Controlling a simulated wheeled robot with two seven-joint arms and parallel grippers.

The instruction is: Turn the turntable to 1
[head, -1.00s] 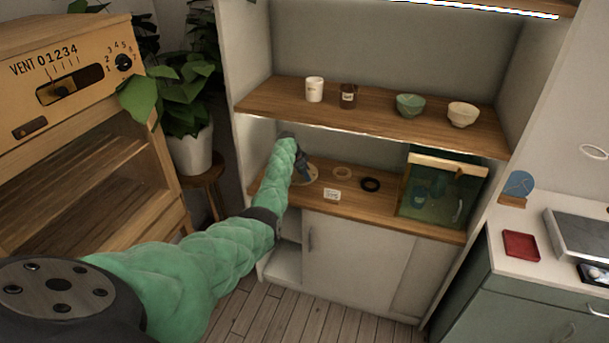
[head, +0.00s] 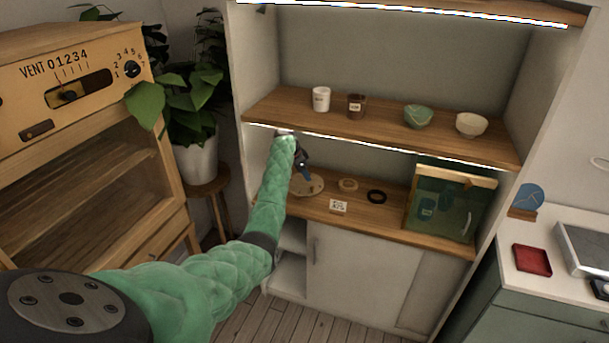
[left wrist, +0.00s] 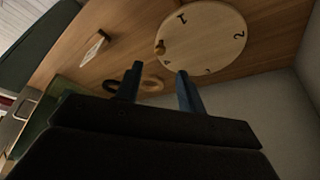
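The turntable (head: 313,187) is a round pale wooden disc on the left of the cabinet's lower shelf. In the left wrist view the turntable (left wrist: 212,40) shows dark numerals, with the 1 at its upper left and the 2 at its right. A small wooden peg (left wrist: 160,47) stands near its left edge. My left gripper (head: 304,175) is above the disc, and partly hides it in the head view. In the left wrist view its two blue fingers (left wrist: 160,74) are apart with nothing gripped, and the peg shows just past the fingertips. My right gripper is not in view.
Beside the turntable are a small card (head: 338,207), a tan ring (head: 348,184), a black ring (head: 377,197) and a green glass-fronted case (head: 443,215). The upper shelf (head: 385,130) with cups and bowls lies close above my left wrist.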

